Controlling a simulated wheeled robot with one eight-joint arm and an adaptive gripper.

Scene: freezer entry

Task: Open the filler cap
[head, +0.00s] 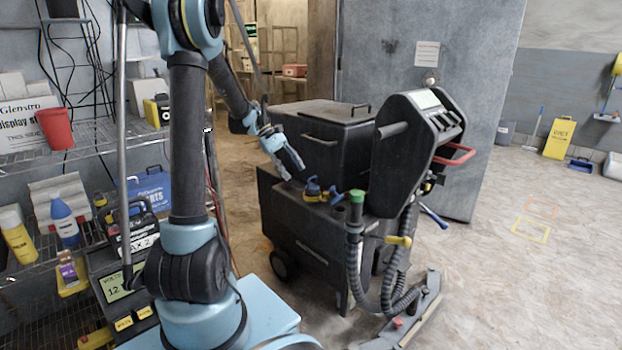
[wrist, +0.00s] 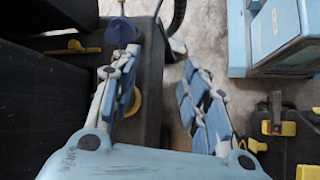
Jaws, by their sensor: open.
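A dark floor-cleaning machine (head: 305,228) stands ahead of me. A dark blue cap (head: 313,186), which looks like the filler cap, sits on its top edge with yellow parts around it. In the wrist view the blue cap (wrist: 121,33) shows just beyond the tip of the left finger. My gripper (head: 296,168) is just left of and above the cap in the head view. In the wrist view my gripper (wrist: 160,62) is open, with nothing between its fingers. I cannot tell if the left finger touches the cap, whose lower part is hidden.
A green-topped hose end (head: 357,196) and the machine's control column (head: 405,150) rise to the right of the cap. The machine's dark lidded tank (head: 325,145) is behind it. Wire shelving with bottles (head: 64,222) stands at the left. Open floor (head: 520,280) lies to the right.

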